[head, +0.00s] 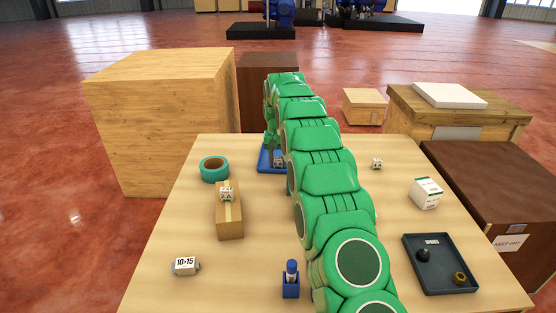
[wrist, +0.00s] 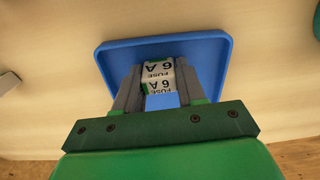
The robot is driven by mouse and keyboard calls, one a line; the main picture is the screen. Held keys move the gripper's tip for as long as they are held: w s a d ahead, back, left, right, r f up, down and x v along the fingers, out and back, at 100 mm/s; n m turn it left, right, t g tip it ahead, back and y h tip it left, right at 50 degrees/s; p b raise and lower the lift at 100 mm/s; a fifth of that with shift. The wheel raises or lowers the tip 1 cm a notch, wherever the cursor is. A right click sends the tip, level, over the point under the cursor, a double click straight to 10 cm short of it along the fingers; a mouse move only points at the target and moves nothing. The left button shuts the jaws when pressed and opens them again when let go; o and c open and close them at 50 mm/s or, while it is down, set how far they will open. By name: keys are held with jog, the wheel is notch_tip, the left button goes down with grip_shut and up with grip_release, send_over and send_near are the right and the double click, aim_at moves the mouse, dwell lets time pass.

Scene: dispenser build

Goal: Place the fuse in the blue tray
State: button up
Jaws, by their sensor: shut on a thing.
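The fuse (wrist: 158,76) is a small white block with "FUSE 6 A" printed on it. In the wrist view it sits between the two fingers of my gripper (wrist: 158,84), which are shut on it. The blue tray (wrist: 110,58) lies directly beneath and around the fuse in that view. I cannot tell whether the fuse touches the tray floor. My arm hides part of the tray and most of the gripper there.
On the table (head: 190,232) are a teal tape roll (head: 204,173), a cardboard box (head: 229,222) with a small block (head: 227,195) on top, a 10>15 block (head: 186,266), a blue holder (head: 291,288), a white box (head: 426,194), another small block (head: 377,163) and a dark spares tray (head: 456,278).

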aim_at(279, 158)
jog(key=o, duration=1)
notch_tip(279, 158, up, 7)
jog(key=shift+w+f, duration=0.1)
jog(key=shift+f, duration=0.05)
jog(key=shift+s+d+r, duration=0.1)
jog(key=shift+s+r, duration=0.1)
jog(key=shift+r, duration=0.4)
jog(key=s+d+r, duration=0.3)
jog(key=s+r, duration=0.1)
jog(key=s, duration=0.5)
jog(key=s+d+r, duration=0.3)
jog(key=s+r, duration=0.1)
jog(key=s, duration=0.4)
jog(key=s+d+r, duration=0.3)
jog(key=s+d, duration=0.1)
jog(key=s, duration=0.5)
jog(key=shift+g, duration=0.9)
jog(key=s+d+f, duration=0.1)
jog(key=s+f, duration=0.1)
jog(key=s, duration=1)
jog(key=s+d+f, duration=0.2)
jog(key=s, duration=1)
jog(key=s+d+f, duration=0.2)
jog(key=s+f, duration=0.1)
jog(key=s, duration=0.9)
jog(key=shift+f, duration=0.1)
